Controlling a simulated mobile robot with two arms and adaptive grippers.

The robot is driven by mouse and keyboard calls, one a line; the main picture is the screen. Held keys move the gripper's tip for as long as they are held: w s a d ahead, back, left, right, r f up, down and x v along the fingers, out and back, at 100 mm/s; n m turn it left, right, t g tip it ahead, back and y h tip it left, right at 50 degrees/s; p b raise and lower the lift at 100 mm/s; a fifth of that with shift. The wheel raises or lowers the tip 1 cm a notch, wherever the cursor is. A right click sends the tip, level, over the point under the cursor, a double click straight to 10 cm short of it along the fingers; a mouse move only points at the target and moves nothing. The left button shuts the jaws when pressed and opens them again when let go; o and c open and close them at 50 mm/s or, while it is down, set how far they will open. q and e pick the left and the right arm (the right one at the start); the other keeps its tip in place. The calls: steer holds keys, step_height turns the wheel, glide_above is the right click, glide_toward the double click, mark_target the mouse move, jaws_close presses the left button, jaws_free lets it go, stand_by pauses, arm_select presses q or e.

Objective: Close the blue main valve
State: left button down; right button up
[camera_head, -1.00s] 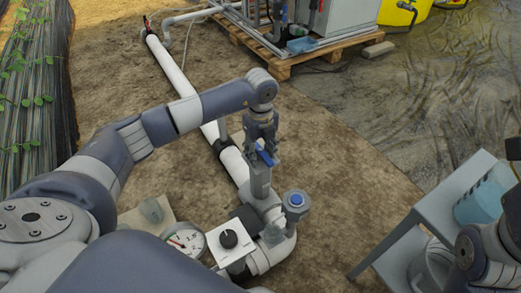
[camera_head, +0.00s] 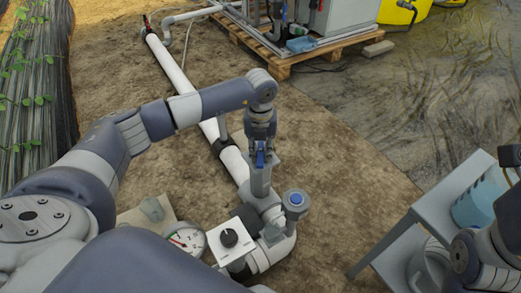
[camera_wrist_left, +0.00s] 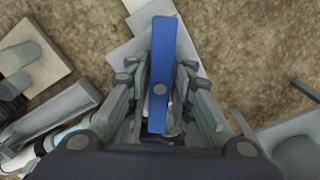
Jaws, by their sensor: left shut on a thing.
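The blue main valve handle (camera_head: 260,159) sits on top of a grey valve body (camera_head: 260,181) in the white pipe. My left gripper (camera_head: 260,150) reaches down over it from above, shut on the handle. In the left wrist view the blue handle (camera_wrist_left: 162,72) is a long bar standing between the two fingers (camera_wrist_left: 160,103), pointing up in the picture. In the head view the handle also points nearly up the picture, partly covered by the fingers. My right arm shows at the lower right, but its gripper is not visible.
A grey fitting with a blue round cap (camera_head: 296,199), a box with a black knob (camera_head: 230,240) and a pressure gauge (camera_head: 187,240) stand close by the valve. A grey table (camera_head: 437,207) with a blue container (camera_head: 474,207) is to the right. Bare soil lies between.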

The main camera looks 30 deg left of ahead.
arm_select(q)
steer(key=m, duration=0.7)
steer(key=shift+s+f, duration=0.15)
steer(key=shift+f, duration=0.05)
steer(key=m, duration=0.4)
steer(key=shift+m, duration=1)
steer(key=c, duration=1.3)
jaws_free()
steer(key=shift+c, duration=0.2)
